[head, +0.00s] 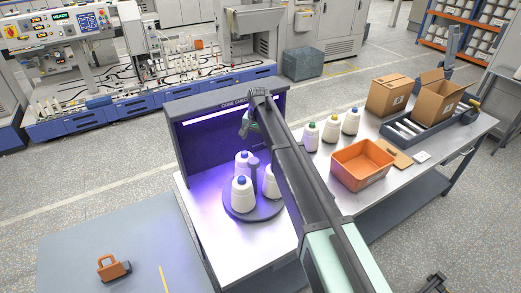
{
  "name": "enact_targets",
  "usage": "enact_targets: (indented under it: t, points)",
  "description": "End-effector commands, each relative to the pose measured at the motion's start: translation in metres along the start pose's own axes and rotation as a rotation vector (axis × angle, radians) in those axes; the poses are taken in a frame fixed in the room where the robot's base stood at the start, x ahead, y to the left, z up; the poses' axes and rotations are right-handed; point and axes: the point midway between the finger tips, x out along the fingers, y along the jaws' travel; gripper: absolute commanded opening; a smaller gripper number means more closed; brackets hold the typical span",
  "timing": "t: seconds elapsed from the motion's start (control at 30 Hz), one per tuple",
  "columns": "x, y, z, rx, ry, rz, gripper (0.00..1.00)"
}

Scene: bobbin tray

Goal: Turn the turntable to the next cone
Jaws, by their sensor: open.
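The dark round turntable (236,213) sits on the steel table inside the purple-lit inspection booth (205,120). It carries a front white cone (242,197) with a blue top, a rear white cone (243,168) with a blue top, and a white cone (270,184) at the right, partly hidden by my arm. A grey post (254,170) stands among them. My arm crosses over the turntable's right side and hides part of it. My gripper (244,132) hangs above and behind the cones, small in the picture, open and apart from the turntable.
To the right stand several white cones (331,133) with coloured tops, an orange bin (362,165), cardboard boxes (388,94) and a dark tray (425,125). The steel surface left of the turntable is clear. An orange-handled object (113,268) lies on the blue-grey surface at lower left.

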Motion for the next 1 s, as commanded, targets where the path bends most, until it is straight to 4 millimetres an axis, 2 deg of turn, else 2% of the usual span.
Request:
enact_targets:
  t: [0.07,0.27,0.37,0.6,0.73,0.83,1.0]
  points:
    - [0.003,0.004,0.006,0.048,0.000,-0.002,0.79]
    - [0.012,0.005,0.007,0.055,0.001,-0.002,0.79]
    - [0.027,0.006,0.007,0.054,0.000,-0.001,0.79]
    - [0.085,0.006,0.007,0.053,0.001,-0.001,0.79]
    - [0.108,0.006,0.007,0.053,0.001,-0.001,0.79]
    - [0.114,0.006,0.007,0.053,0.001,-0.001,0.79]
    - [0.111,0.005,0.007,0.053,0.001,-0.001,0.79]
